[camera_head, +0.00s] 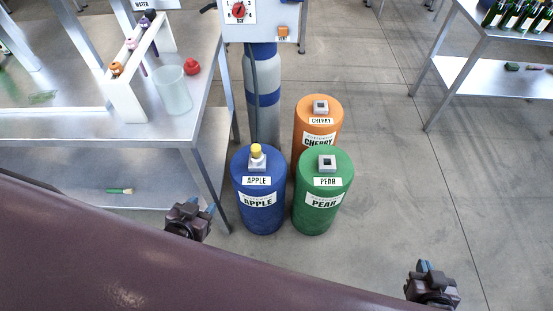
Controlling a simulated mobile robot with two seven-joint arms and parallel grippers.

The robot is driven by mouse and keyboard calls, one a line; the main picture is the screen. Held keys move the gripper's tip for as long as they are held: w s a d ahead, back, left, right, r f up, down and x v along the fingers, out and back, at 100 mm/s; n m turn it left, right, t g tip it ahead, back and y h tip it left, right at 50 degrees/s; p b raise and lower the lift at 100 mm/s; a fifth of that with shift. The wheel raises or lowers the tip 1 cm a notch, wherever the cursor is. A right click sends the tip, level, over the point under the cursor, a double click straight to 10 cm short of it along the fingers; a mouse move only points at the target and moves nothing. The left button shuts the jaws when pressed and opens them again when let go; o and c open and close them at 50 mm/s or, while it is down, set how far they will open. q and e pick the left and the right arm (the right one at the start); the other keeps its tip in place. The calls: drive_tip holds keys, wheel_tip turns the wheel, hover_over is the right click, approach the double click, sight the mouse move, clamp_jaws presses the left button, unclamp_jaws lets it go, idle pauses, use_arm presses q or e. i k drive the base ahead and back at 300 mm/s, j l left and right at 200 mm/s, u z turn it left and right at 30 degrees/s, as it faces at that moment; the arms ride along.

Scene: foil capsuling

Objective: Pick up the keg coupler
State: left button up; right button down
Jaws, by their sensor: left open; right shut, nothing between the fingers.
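A small pale fitting with a yellow top (256,152), which looks like the keg coupler, stands upright on the blue APPLE keg (261,222). My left gripper (203,208) is open and empty, to the left of the blue keg and lower in the picture, apart from the coupler. My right gripper (428,266) is shut and empty, over the bare floor at the lower right, far from the kegs.
A green PEAR keg (322,222) and an orange CHERRY keg (303,113) stand close by. A gas cylinder (265,120) stands behind. A metal table (150,135) at left holds a white rack (127,100), a clear vessel (173,92) and a red object (192,67). Floor at right is clear.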

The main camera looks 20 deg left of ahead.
sight(257, 158)
drive_tip(key=i+l+u, duration=0.15)
drive_tip(key=u, duration=0.8)
drive_tip(key=l+u, duration=0.25)
drive_tip(key=l, duration=0.15)
drive_tip(key=i+l+u, duration=0.1)
drive_tip(key=l+u, duration=0.3)
drive_tip(key=l, duration=1.2)
